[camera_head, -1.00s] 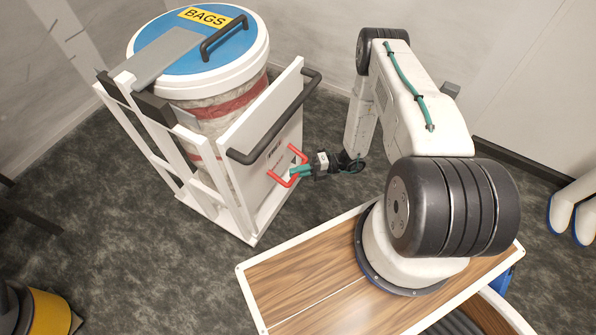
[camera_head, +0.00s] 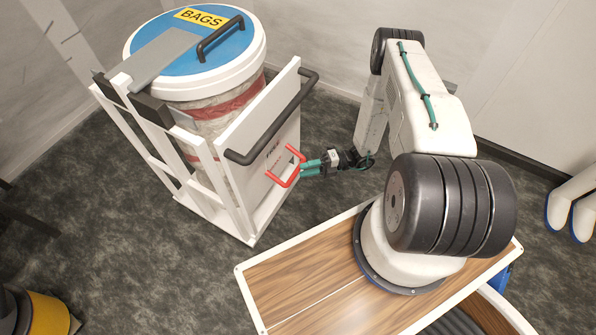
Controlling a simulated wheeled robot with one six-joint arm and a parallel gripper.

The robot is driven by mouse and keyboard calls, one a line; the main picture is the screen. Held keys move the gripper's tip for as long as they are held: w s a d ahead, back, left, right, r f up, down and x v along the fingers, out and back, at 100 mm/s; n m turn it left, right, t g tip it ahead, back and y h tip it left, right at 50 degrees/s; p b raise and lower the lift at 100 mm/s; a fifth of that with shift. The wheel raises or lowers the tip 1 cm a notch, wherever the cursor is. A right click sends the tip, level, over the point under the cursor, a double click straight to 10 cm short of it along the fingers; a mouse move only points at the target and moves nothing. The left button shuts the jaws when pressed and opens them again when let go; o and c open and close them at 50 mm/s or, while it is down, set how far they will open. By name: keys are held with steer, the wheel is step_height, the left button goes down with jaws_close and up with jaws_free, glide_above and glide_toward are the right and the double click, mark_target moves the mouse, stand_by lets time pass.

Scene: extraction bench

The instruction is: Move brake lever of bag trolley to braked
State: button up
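The bag trolley (camera_head: 226,197) stands at the left, a white frame with a black push handle (camera_head: 250,157) across its front panel. The brake lever (camera_head: 284,185) is a red U-shaped bar on that panel, below the handle, sticking out toward my gripper. Lettering that looks like "FREE" shows on the panel near the lever, with smaller red marking below it. My gripper (camera_head: 307,168) is just right of the lever's outer bar, with its two teal fingers slightly apart and nothing between them. Whether the fingertips touch the bar cannot be told.
A bin with a blue lid (camera_head: 183,62) marked "BAGS" sits in the trolley. A wood-topped surface (camera_head: 300,279) lies below my arm. A yellow and dark object (camera_head: 47,314) is at the lower left. Grey floor is clear between trolley and wood top.

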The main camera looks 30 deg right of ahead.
steer(key=shift+v, duration=1.65)
